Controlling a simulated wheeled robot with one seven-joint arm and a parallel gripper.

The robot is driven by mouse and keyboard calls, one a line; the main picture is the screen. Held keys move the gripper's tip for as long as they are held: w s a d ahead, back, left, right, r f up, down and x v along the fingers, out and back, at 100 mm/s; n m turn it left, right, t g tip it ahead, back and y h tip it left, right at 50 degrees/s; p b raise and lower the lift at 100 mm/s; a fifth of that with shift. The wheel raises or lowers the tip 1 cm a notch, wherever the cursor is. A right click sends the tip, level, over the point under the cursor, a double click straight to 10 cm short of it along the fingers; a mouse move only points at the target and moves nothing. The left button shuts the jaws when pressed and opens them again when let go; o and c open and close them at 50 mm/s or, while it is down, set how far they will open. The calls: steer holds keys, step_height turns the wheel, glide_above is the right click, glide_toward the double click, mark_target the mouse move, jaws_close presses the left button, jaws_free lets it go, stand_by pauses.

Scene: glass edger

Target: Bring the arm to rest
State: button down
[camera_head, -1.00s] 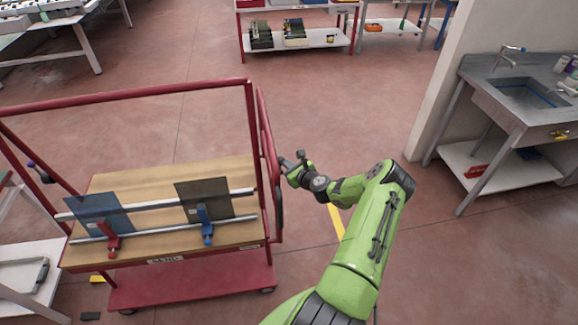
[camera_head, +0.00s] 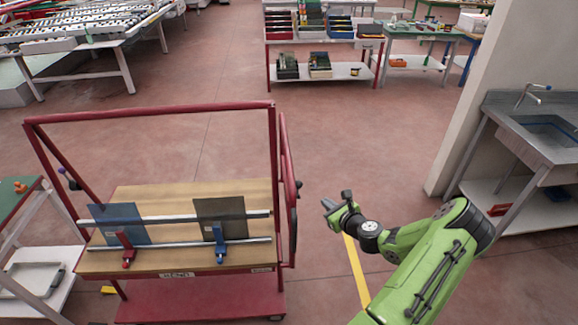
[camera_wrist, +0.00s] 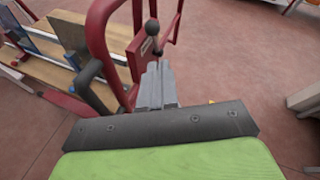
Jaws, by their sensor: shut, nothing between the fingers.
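My green arm reaches in from the lower right of the head view. My gripper (camera_head: 328,204) is shut and empty, held in the air to the right of the red cart's handle (camera_head: 288,190), with a visible gap in the head view. In the wrist view my gripper (camera_wrist: 158,68) shows as closed grey fingers in front of the red cart frame. Its exact distance from the frame cannot be told there.
The red cart (camera_head: 200,299) carries a blue glass sheet (camera_head: 119,223) and a dark sheet (camera_head: 219,217) along metal rails. A sink bench (camera_head: 508,125) stands at right by a pale wall. A shelf rack (camera_head: 318,73) stands at the back. Open floor lies between.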

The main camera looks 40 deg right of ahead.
steer(key=w+a+r+n+g+y, duration=0.1)
steer(key=a+r+n+g+y, duration=0.15)
steer(key=a+n, duration=0.4)
steer(key=w+a+r+n+g+y+b, duration=0.1)
steer(key=w+a+r+n+g, duration=0.1)
steer(key=a+r+n, duration=0.35)
steer(key=w+a+r+n+g+y, duration=0.1)
steer(key=a+n+g+y, duration=0.1)
steer(key=a+n, duration=0.6)
steer(key=s+a+r+n+g+h+b, duration=0.1)
steer(key=s+a+r+n+g+h, duration=0.1)
steer(key=s+a+r+n, duration=1)
steer(key=s+a+r+n+b, duration=0.1)
steer(key=s+a+n, duration=0.2)
steer(key=s, duration=0.8)
steer(key=shift+a+r+n, duration=0.15)
steer(key=shift+a+n, duration=0.2)
steer(key=shift+n, duration=0.15)
steer(key=shift+t, duration=0.25)
